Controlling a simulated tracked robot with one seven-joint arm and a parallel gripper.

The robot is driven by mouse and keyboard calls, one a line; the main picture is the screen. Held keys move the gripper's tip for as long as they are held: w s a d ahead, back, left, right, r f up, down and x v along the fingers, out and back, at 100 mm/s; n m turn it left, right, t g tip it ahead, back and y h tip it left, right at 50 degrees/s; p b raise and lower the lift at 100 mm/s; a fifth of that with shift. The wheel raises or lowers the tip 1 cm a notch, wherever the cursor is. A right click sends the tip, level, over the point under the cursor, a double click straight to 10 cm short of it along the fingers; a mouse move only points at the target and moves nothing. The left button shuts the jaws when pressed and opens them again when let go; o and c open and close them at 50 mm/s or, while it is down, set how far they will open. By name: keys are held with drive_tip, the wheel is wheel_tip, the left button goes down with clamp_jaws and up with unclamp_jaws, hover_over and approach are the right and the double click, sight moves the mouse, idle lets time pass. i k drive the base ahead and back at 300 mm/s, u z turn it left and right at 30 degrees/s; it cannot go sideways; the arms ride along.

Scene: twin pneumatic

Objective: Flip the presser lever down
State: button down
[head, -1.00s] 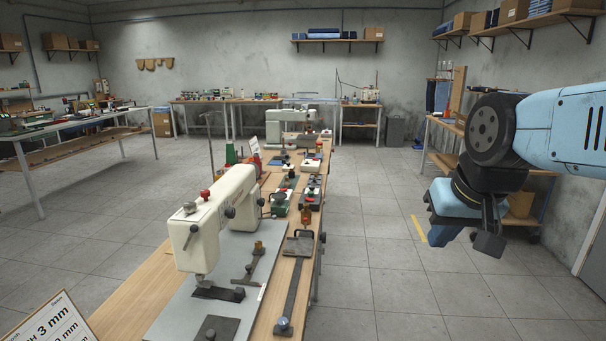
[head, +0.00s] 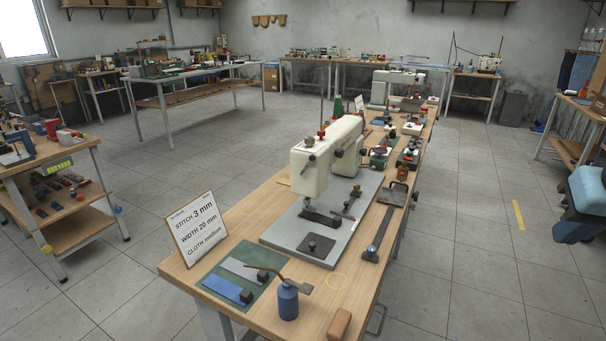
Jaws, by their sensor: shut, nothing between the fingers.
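A cream sewing machine (head: 326,160) stands on a grey base plate (head: 285,238) on the long wooden bench. It has a red knob (head: 321,133) and a grey knob (head: 309,142) on top, and small dark fittings on the side of its head. I cannot tell which small part is the presser lever or how it is set. My gripper (head: 572,232) shows only partly at the right edge, blue with dark lower parts. It is shut and empty, over the floor, well to the right of the machine and apart from it.
A sign (head: 196,226) stands at the bench's near left. A blue oil can (head: 288,300) and a brown block (head: 340,323) sit near its front end. A second machine (head: 390,88) is at the far end. Floor right of the bench is clear.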

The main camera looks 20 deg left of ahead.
sight(312, 157)
drive_tip(key=u, duration=2)
drive_tip(key=k, duration=0.75)
drive_tip(key=z, duration=0.65)
drive_tip(key=i, duration=1)
drive_tip(key=z, duration=0.05)
